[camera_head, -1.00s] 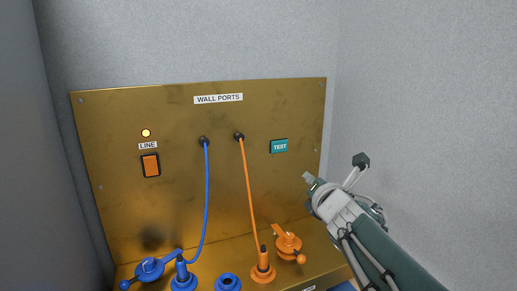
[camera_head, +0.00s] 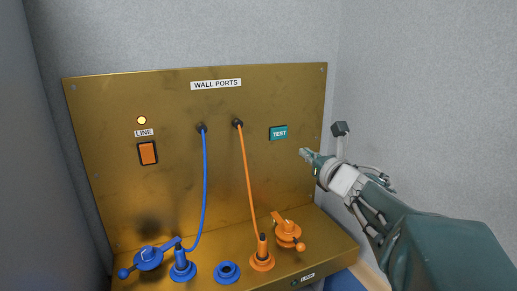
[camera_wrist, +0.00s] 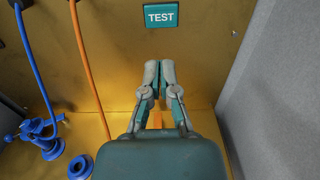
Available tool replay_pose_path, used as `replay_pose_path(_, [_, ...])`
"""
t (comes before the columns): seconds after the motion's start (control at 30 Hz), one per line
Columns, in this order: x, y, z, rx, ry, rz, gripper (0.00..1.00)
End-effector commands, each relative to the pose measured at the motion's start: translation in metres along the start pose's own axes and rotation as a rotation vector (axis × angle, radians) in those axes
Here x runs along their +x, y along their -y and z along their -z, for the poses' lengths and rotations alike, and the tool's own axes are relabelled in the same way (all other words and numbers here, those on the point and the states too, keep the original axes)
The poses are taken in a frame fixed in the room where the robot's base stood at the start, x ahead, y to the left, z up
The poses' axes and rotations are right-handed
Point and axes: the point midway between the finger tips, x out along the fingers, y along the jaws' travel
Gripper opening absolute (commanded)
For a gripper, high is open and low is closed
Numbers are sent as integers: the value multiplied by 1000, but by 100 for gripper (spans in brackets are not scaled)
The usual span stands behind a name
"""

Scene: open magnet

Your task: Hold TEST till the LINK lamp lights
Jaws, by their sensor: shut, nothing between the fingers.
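The teal TEST button (camera_head: 279,133) is on the right of the brass panel. It also shows at the top of the wrist view (camera_wrist: 161,15). My gripper (camera_head: 304,153) is shut and empty, to the right of and a little below TEST in the head view. In the wrist view, my fingertips (camera_wrist: 160,66) are together below the button and apart from it in the picture. A LINK label (camera_head: 308,277) is on the front edge of the ledge, at the right; its small print is hard to read. I cannot see a lit lamp beside it.
A lit LINE lamp (camera_head: 141,120) is above an orange switch (camera_head: 148,153). A blue cable (camera_head: 205,185) and an orange cable (camera_head: 247,185) run from the wall ports to plugs on the ledge. An orange clamp (camera_head: 287,233) and an open blue socket (camera_head: 227,271) are there too. A grey wall stands right.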

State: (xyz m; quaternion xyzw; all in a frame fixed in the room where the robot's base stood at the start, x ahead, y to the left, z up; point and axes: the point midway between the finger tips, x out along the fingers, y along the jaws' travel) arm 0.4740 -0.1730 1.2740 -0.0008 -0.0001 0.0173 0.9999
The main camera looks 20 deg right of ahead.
Motion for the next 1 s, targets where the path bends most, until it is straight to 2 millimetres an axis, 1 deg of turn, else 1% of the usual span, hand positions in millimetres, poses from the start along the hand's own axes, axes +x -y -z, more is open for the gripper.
replay_pose_path(0.03, [10, -1, 1, 1, -2, -4, 0])
replay_pose_path(0.1, [24, -1, 1, 2, -2, -3, 0])
replay_pose_path(0.4, [80, -1, 1, 2, -1, -3, 0])
replay_pose_path(0.5, [97, -1, 1, 2, -2, -2, 0])
replay_pose_path(0.6, [109, 0, 1, 1, -2, -1, 0])
replay_pose_path(0.77, [118, 0, 1, 1, -2, 0, 0])
replay_pose_path(1.0, [119, 0, 0, 1, -1, 0, 0])
